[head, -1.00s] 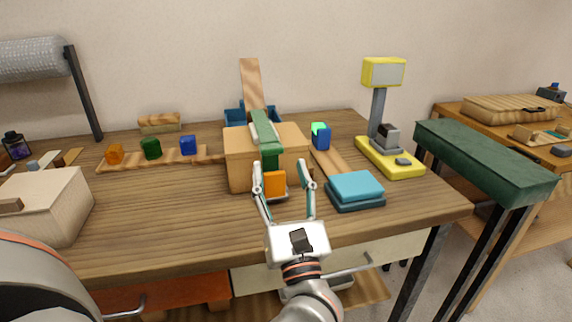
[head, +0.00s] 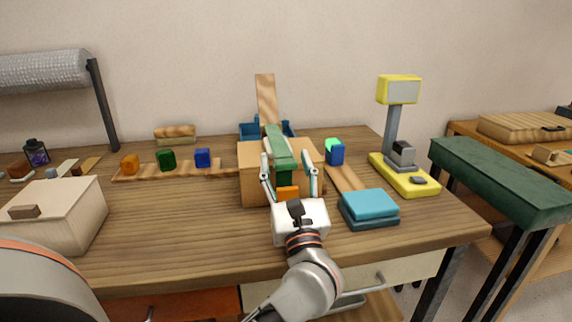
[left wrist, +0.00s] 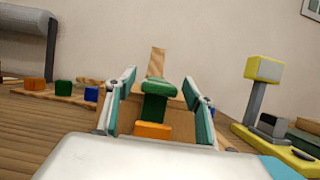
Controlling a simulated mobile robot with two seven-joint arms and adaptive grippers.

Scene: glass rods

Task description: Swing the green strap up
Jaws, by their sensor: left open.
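The green strap (head: 279,143) lies over the top of a wooden box (head: 252,172) and bends down its front face. An orange piece (head: 287,192) sits at the strap's lower front end. My left gripper (head: 289,160) is open at the box's front, one finger on each side of the strap. In the left wrist view the strap (left wrist: 157,97) stands between the spread fingers, with visible gaps to both, and the orange piece (left wrist: 153,130) shows below it. The gripper body partly covers the orange piece in the head view. My right gripper is not in view.
A blue bin (head: 247,131) with an upright board (head: 266,98) is behind the box. A blue block (head: 336,156), a teal stack (head: 369,205) and a yellow scale (head: 404,177) stand right. Several coloured blocks sit left. A pale box (head: 60,225) is at front left.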

